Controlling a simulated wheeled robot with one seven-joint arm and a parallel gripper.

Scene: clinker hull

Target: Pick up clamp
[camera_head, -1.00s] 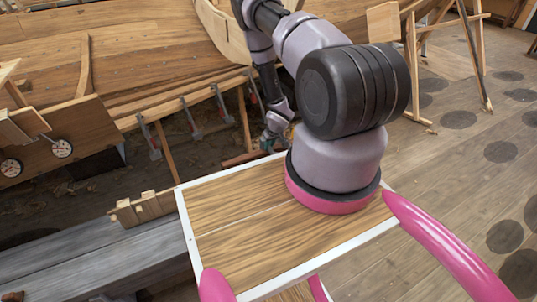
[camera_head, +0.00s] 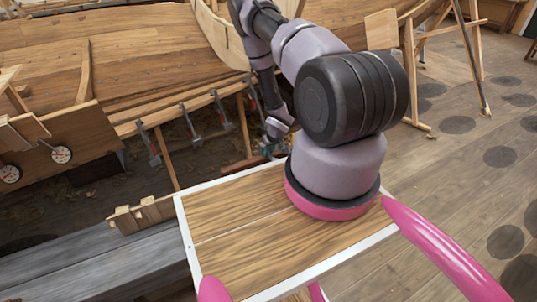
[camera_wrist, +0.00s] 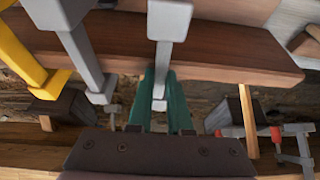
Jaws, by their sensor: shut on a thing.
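In the wrist view my gripper (camera_wrist: 164,115) has two teal fingers closed around the grey metal bar of a clamp (camera_wrist: 169,22). The clamp's wider block stands above the fingertips and its thin bar runs down between them, in front of a reddish-brown plank (camera_wrist: 225,50). I cannot tell whether the clamp still touches the plank. In the head view my gripper (camera_head: 271,148) is small, below the hull's lower edge and partly hidden by my arm; the held clamp is not clear there.
Another grey clamp (camera_wrist: 80,50) and a yellow clamp (camera_wrist: 22,50) stand close on the left in the wrist view. Clamps with red parts (camera_wrist: 276,136) lie at lower right. Several clamps (camera_head: 188,116) hang along the wooden hull (camera_head: 140,55). A trestle (camera_head: 412,75) stands right; open floor lies beyond.

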